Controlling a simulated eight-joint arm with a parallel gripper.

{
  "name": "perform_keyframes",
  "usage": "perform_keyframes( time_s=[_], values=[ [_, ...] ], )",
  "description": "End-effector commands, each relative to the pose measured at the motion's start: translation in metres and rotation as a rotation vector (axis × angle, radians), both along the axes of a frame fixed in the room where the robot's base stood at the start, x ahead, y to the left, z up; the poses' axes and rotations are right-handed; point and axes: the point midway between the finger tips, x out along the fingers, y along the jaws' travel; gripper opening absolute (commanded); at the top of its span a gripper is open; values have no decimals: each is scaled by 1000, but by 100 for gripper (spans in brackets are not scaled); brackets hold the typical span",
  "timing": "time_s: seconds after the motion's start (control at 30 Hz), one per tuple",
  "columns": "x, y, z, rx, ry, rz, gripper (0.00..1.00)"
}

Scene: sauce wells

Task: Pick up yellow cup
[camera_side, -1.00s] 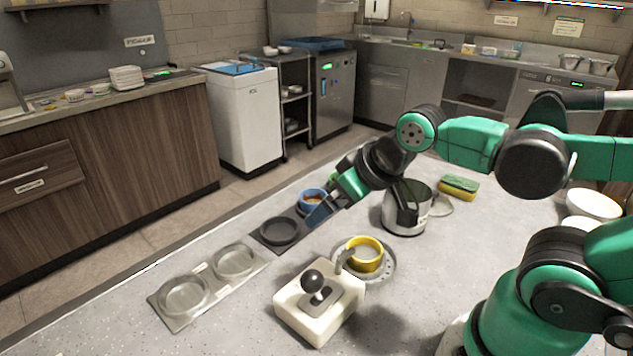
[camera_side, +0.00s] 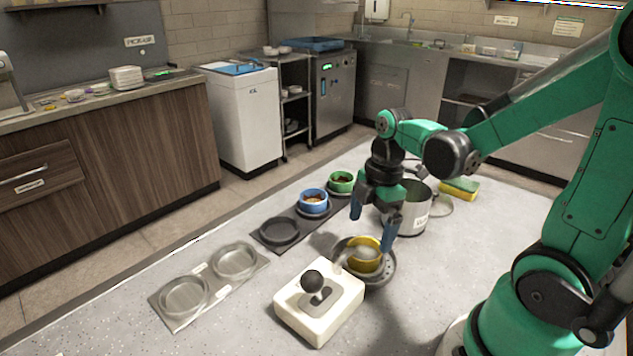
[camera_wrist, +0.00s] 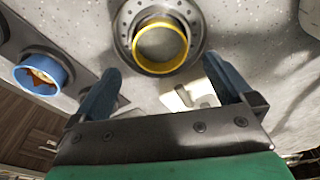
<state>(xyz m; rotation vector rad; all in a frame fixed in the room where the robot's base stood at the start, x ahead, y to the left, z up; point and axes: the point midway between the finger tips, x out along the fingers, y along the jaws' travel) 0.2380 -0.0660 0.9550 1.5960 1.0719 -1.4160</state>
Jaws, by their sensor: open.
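A dark tray (camera_side: 265,244) holds a blue cup (camera_side: 314,199) and a green cup (camera_side: 341,182), with an empty well. A clear two-well tray (camera_side: 209,287) lies left. A metal pot (camera_side: 416,212) and sponge (camera_side: 459,188) stand behind.

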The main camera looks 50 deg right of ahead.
Motion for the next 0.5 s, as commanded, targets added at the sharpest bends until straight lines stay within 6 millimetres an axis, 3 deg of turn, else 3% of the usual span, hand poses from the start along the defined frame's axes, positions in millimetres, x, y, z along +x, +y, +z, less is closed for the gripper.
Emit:
perform_keyframes(
  time_s=[0.5],
  values=[
    [2, 6, -46, -1, -3, -1, 100]
  ],
)
